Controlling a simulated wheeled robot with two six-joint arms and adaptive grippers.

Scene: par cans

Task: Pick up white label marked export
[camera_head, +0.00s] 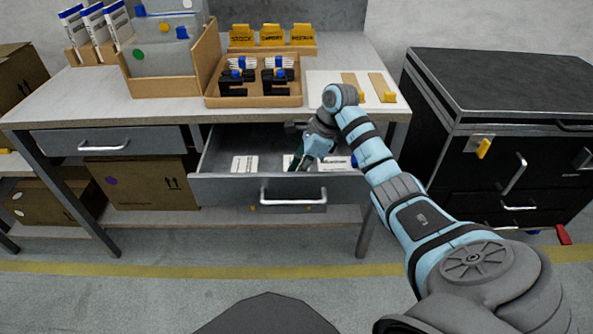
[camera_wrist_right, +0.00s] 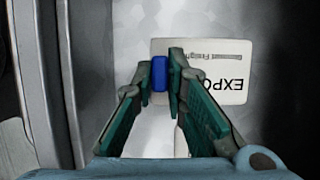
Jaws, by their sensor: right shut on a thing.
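A white label (camera_wrist_right: 218,72) shows in the right wrist view, with upside-down dark print that reads "EXPO" before a finger hides the rest. A blue block (camera_wrist_right: 158,76) sits at its left edge. My right gripper (camera_wrist_right: 159,74) has its two teal fingertips closed on the blue block, over the pale drawer floor. In the head view my right gripper (camera_head: 300,162) reaches down into the open drawer (camera_head: 228,188) and hides part of the label. Another white label (camera_head: 245,164) lies in the drawer to its left. My left gripper is not in view.
The drawer's front wall and handle (camera_head: 293,194) stand close in front of my right gripper. On the table above are a wooden tray (camera_head: 254,101) with black holders and a white board (camera_head: 324,79). A black cabinet (camera_head: 500,85) stands at the right.

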